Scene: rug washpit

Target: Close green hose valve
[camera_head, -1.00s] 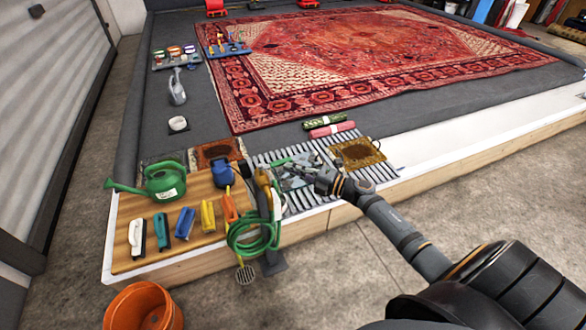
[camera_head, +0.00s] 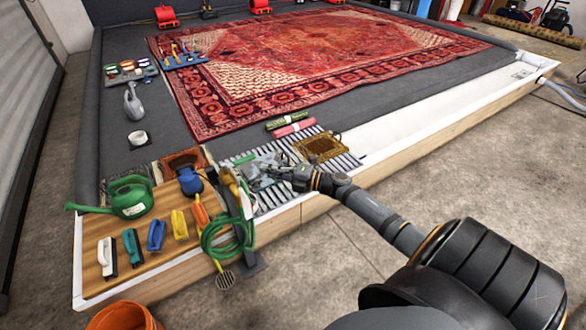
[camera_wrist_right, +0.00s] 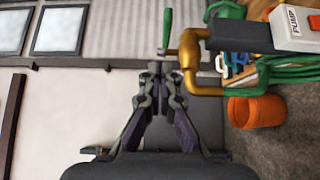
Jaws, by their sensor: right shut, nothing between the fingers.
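The green hose valve is a brass tap with a green lever (camera_wrist_right: 167,29). Its brass body (camera_wrist_right: 188,48) shows right of the lever in the right wrist view. In the head view the brass pipe (camera_head: 230,182) stands at the platform's front edge, above the coiled green hose (camera_head: 228,236). My right gripper (camera_head: 262,170) is just right of the tap there. In the right wrist view the right gripper (camera_wrist_right: 160,76) is shut and empty, its tips just below the lever; I cannot tell whether they touch. My left gripper is out of view.
A wooden board (camera_head: 128,265) left of the tap holds several brushes and a green watering can (camera_head: 130,200). A metal grate (camera_head: 270,202) lies under my right gripper. An orange bucket (camera_head: 122,318) stands on the floor. A switch box marked PUMP (camera_wrist_right: 296,28) is near the tap.

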